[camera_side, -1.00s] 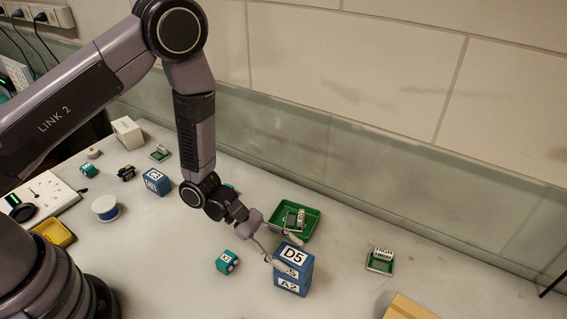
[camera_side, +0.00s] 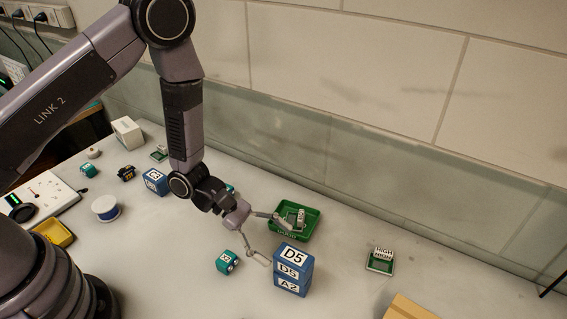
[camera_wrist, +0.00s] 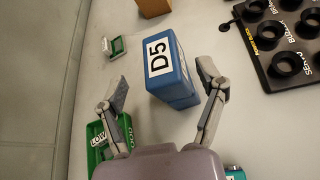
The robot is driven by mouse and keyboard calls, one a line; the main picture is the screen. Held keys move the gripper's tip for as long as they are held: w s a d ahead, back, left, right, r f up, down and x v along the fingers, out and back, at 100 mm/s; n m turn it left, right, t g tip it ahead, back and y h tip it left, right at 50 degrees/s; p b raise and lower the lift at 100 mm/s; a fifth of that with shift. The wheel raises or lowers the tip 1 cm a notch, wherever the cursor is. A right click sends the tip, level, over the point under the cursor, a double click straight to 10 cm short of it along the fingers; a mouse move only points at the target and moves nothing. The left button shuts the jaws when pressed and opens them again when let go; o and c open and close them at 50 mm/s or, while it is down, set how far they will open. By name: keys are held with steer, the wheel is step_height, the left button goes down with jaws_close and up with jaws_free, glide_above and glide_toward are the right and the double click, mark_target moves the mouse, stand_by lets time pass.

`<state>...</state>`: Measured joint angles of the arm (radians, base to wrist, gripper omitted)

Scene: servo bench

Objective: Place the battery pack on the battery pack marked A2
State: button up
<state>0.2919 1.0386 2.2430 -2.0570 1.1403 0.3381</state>
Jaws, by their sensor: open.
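A blue battery pack with D5 labels (camera_side: 292,256) sits squarely on top of another blue pack marked A2 (camera_side: 290,286), making an upright stack on the bench. The D5 pack (camera_wrist: 172,70) also shows in the wrist view, lying ahead of and between the spread fingers; the A2 pack beneath it cannot be made out there. My gripper (camera_side: 279,243) is open and empty, just left of the stack in the side view, with its fingers apart from the D5 pack. The open fingers show in the wrist view too (camera_wrist: 166,88).
A green tray (camera_side: 312,232) with a small part in it stands behind the stack. A teal pack (camera_side: 228,262) lies to the left, and a small green holder marked HIGH (camera_side: 380,262) to the right. A black socket board (camera_wrist: 255,55) shows in the wrist view.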

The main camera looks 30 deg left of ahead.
steer(key=v, duration=0.9)
steer(key=s+a+r+m+g+y, duration=0.1)
steer(key=s+r+m+g, duration=0.15)
steer(key=r+m, duration=0.35)
steer(key=s+a+r+m+g+y, duration=0.1)
steer(key=s+r+m, duration=0.2)
steer(key=r, duration=0.6)
steer(key=s+a+r+m+t+y, duration=0.3)
steer(key=s+a+r+m+y, duration=0.1)
steer(key=a, duration=0.4)
steer(key=s+a+r+m+t+y, duration=0.4)
steer(key=s+a+r+y, duration=0.2)
steer(key=a+r, duration=0.1)
steer(key=shift+s+a+r, duration=0.25)
steer(key=shift+a+r, duration=0.15)
steer(key=shift+a, duration=0.2)
